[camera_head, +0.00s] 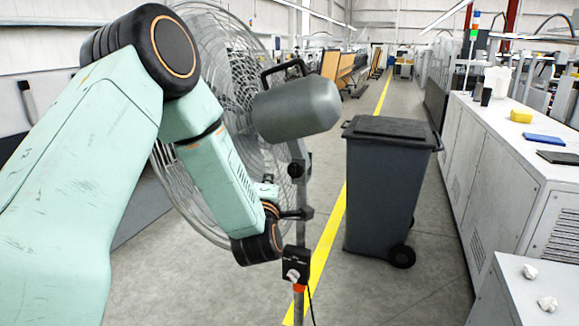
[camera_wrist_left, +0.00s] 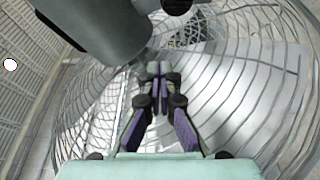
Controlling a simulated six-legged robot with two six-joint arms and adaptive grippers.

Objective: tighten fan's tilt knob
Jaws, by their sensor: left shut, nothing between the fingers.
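The fan's grey motor housing (camera_head: 297,110) stands at the centre of the head view, with the round wire cage (camera_head: 180,195) behind it. A dark round knob (camera_head: 294,170) sits on the bracket just under the housing; it looks like the tilt knob. In the wrist view the housing (camera_wrist_left: 100,25) fills the upper left, and a dark round part (camera_wrist_left: 176,4) shows at the top edge, perhaps the knob. My left gripper (camera_wrist_left: 158,72) is shut and empty, apart from the housing, with the cage beyond its fingertips.
A control box (camera_head: 296,265) sits lower on the fan's pole. A dark wheeled bin (camera_head: 388,190) stands right of the fan. White cabinets (camera_head: 500,165) line the right side. Open floor with a yellow line (camera_head: 328,235) lies between fan and bin.

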